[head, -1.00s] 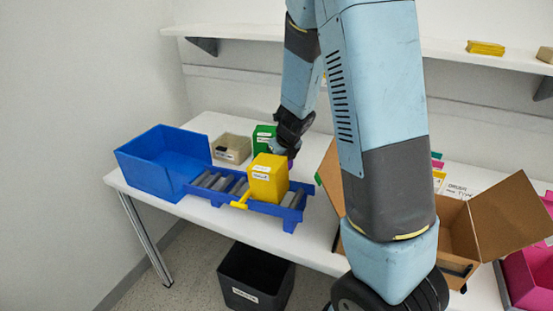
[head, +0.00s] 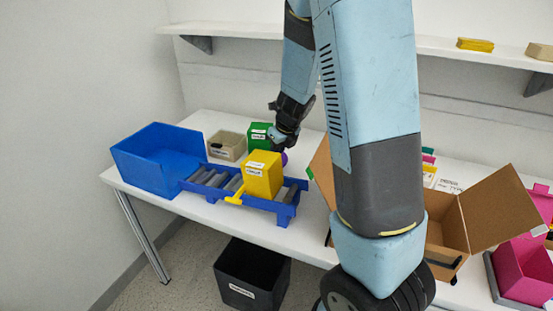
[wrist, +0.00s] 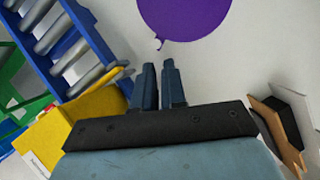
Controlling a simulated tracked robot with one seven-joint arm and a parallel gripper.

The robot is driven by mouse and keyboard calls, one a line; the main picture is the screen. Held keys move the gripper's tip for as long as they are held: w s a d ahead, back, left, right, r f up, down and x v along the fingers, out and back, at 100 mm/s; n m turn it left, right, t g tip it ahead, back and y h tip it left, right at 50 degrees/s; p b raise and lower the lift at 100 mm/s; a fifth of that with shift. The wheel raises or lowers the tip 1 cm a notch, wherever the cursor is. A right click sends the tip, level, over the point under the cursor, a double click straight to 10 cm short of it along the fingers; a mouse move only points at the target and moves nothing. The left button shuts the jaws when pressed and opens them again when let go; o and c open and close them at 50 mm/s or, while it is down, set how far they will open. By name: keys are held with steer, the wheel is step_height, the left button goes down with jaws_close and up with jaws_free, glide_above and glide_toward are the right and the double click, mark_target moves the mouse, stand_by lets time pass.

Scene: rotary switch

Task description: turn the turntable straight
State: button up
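A blue roller track (head: 285,208) stands on the white table, with a yellow box (head: 262,175) on it and a yellow lever (head: 235,198) sticking out at its front side. The track shows at upper left in the wrist view (wrist: 62,45), with the yellow lever (wrist: 92,80) beside the rollers. I cannot tell which part is the turntable. My gripper (head: 280,142) is behind the yellow box, above the table. In the wrist view its two fingers (wrist: 159,66) are close together with nothing between them. They point toward a purple round thing (wrist: 187,18), apart from it.
A blue bin (head: 150,175) stands at the track's left end. A beige bin (head: 226,146) and a green box (head: 260,136) are behind. An open cardboard box (head: 450,222) stands to the right. A black bin (head: 250,275) is on the floor.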

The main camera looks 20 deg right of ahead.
steer(key=d+r+n, duration=0.1)
steer(key=d+n, duration=0.1)
steer(key=d+r+n+g+y, duration=0.1)
steer(key=d+n, duration=0.1)
steer(key=n, duration=0.1)
steer(key=d+r+n, duration=0.1)
steer(key=d+n, duration=0.1)
steer(key=d, duration=0.1)
steer(key=shift+s+g+y, duration=0.35)
steer(key=shift+g+y, duration=0.05)
jaws_close()
steer(key=shift+n, duration=0.6)
steer(key=x, duration=0.9)
steer(key=shift+s+d+f, duration=0.1)
steer(key=shift+s+d, duration=0.05)
steer(key=shift+s, duration=0.05)
steer(key=shift+w+a+f, duration=0.1)
steer(key=shift+w+a, duration=0.15)
steer(key=shift+a, duration=0.3)
steer(key=shift+w+a+f, duration=0.1)
steer(key=shift+w+a, duration=0.2)
steer(key=shift+a, duration=0.2)
steer(key=shift+w+a+r, duration=0.1)
steer(key=shift+w+a, duration=0.3)
steer(key=shift+a, duration=0.4)
steer(key=shift+d, duration=0.15)
